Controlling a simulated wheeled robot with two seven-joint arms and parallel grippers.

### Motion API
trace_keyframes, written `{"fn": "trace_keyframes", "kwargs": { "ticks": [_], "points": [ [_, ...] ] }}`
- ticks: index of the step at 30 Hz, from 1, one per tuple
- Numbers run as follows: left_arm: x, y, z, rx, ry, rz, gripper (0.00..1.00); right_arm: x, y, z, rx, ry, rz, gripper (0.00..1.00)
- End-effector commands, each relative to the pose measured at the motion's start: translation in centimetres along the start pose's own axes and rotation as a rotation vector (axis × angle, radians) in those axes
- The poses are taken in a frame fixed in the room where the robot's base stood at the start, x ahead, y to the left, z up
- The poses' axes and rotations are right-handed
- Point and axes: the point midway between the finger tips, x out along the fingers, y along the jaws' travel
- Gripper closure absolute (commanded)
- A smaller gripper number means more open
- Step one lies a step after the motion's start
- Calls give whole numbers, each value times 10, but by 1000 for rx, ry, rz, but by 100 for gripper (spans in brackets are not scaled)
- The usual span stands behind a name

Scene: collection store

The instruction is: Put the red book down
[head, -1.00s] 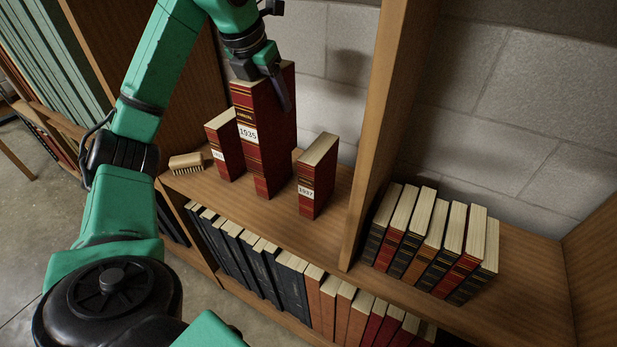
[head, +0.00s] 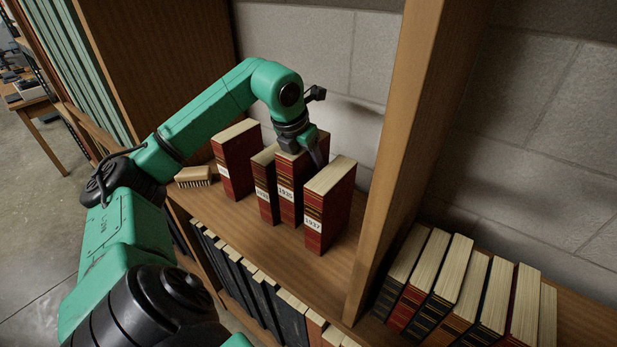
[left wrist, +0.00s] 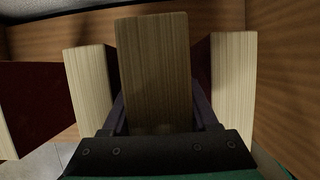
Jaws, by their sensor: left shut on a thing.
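The red book (head: 289,190) with a white label, which seems to read 1935, is upright in my left gripper (head: 303,150). Its page top shows between the fingers in the left wrist view (left wrist: 153,70). The gripper is shut on its upper end. The book stands in line between a thinner red book (head: 265,185) on its left and the red 1937 book (head: 328,205) on its right. Its lower end is at about shelf level; I cannot tell whether it touches the board (head: 280,245). My right gripper is not in view.
Another red book (head: 236,162) stands at the left of the row, and a wooden brush (head: 194,177) lies beside it. A wooden upright (head: 408,150) bounds the shelf on the right. Leaning books (head: 455,285) stand beyond it. Dark books fill the shelf below.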

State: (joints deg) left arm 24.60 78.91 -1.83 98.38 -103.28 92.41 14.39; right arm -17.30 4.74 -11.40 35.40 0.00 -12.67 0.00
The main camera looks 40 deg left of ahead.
Motion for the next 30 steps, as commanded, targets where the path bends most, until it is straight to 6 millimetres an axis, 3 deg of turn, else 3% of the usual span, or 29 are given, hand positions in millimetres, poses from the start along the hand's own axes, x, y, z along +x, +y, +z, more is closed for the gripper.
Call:
{"fn": "trace_keyframes", "kwargs": {
  "ticks": [3, 10, 20, 21, 30],
  "points": [
    [8, 0, -3, 0, -4, 0, 100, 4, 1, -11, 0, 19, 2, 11],
    [38, 0, -16, 0, -3, -1, 100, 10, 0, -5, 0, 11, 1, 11],
    [42, 0, -16, 0, -6, 0, 100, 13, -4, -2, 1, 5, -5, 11],
    [42, 0, -17, 0, -2, 1, 28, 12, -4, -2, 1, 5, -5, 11],
    [41, 0, -17, 0, -1, 0, 28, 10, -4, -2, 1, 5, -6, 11]
  ]
}}
